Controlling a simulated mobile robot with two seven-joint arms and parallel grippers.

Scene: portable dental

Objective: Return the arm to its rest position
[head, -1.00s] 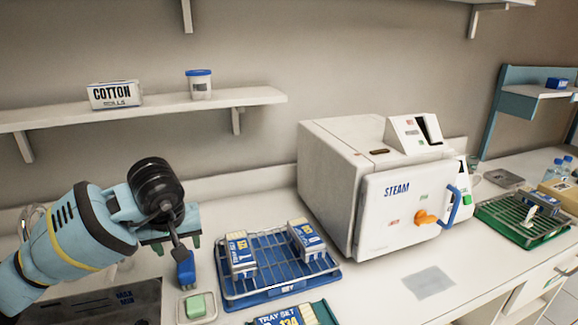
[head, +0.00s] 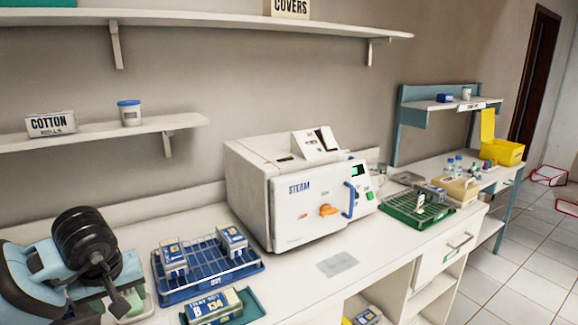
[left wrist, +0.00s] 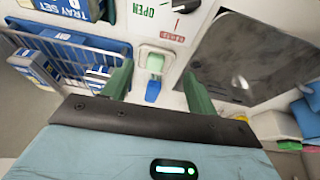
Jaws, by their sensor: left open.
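My left arm comes in at the lower left of the head view, bent over the counter. Its gripper tips are at or below the lower edge there and hard to make out. In the left wrist view my left gripper (left wrist: 158,90) is open, its two green fingers apart with nothing between them. Beyond the fingers, a green block on a small white dish (left wrist: 155,60) and a blue object (left wrist: 153,92) show on the counter. My right gripper is in no view.
A blue wire rack (head: 205,284) with boxes stands right of my left arm, a tray set (head: 212,307) in front. The white STEAM machine (head: 300,205) stands behind, a green rack (head: 417,212) farther right. The front counter by the grey pad (head: 337,264) is clear.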

